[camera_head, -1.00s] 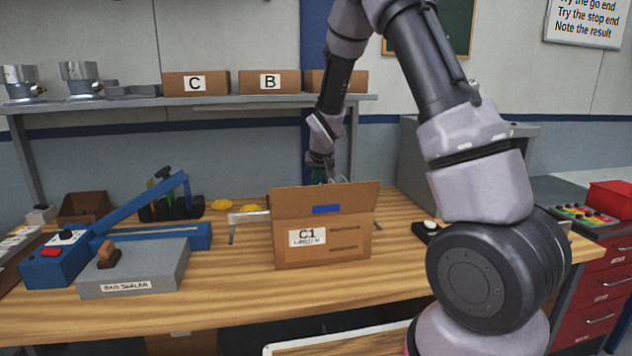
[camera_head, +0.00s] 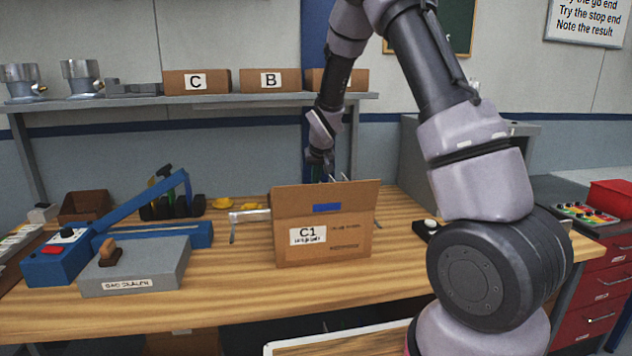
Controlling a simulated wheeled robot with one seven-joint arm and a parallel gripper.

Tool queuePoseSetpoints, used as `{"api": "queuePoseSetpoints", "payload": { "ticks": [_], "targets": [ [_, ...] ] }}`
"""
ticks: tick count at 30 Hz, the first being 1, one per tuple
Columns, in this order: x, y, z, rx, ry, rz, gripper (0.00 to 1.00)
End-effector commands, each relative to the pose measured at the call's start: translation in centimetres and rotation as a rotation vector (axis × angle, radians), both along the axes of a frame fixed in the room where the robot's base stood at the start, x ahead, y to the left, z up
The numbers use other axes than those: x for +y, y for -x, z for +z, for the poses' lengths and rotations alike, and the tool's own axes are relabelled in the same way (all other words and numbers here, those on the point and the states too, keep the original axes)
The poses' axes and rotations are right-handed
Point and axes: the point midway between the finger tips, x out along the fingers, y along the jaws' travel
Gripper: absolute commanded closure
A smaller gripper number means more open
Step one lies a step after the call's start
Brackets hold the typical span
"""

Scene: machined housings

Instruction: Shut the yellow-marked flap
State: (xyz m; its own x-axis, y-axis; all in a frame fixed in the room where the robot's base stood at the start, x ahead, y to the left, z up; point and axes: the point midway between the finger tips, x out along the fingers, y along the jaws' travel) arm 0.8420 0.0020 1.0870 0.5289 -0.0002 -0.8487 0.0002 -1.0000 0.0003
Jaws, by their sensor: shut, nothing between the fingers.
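A cardboard box labelled C1 (camera_head: 308,248) stands upright on the bench. Its near flap (camera_head: 352,196), with a blue mark (camera_head: 327,208), stands up and faces me. No yellow-marked flap shows; the raised near flap hides the box's top opening and its other flaps. My gripper (camera_head: 321,178) points down behind the near flap, above or beyond the box. Its fingertips are partly hidden, and I cannot tell whether they touch a flap. It is shut and empty.
A pale metal bar (camera_head: 249,215) shows beside the box's left side. Yellow pieces (camera_head: 223,203) lie behind it. A blue-armed bag sealer (camera_head: 135,272) stands to the left. A small dark device (camera_head: 428,230) is to the right. The bench front (camera_head: 230,300) is clear.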

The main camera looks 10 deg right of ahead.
Motion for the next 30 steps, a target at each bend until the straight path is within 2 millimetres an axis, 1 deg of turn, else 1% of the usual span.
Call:
{"api": "queuePoseSetpoints", "payload": {
  "ticks": [1, 5, 6, 12, 18, 22, 24, 26, 29, 30],
  "targets": [
    [0.0, -0.2, 1.0, -0.005, -0.001, 0.0, 1.0],
    [-0.2, -0.4, 3.7, -0.007, -0.002, -0.002, 1.0],
    [-0.1, 0.8, 2.3, 0.004, 0.001, 0.002, 1.0],
    [0.0, 4.5, -0.7, 0.004, 0.001, 0.002, 1.0],
    [-0.1, 6.8, -2.5, 0.002, 0.0, 0.0, 1.0],
    [-0.2, 7.4, -2.9, -0.001, -0.003, -0.004, 1.0],
    [-0.4, 7.8, -2.3, -0.002, -0.01, -0.012, 1.0],
    [-0.7, 8.1, -1.3, -0.003, -0.021, -0.025, 1.0],
    [-1.6, 9.1, 1.7, -0.004, -0.056, -0.06, 1.0],
    [-2.1, 9.9, 3.3, -0.003, -0.075, -0.078, 1.0]
  ]
}}
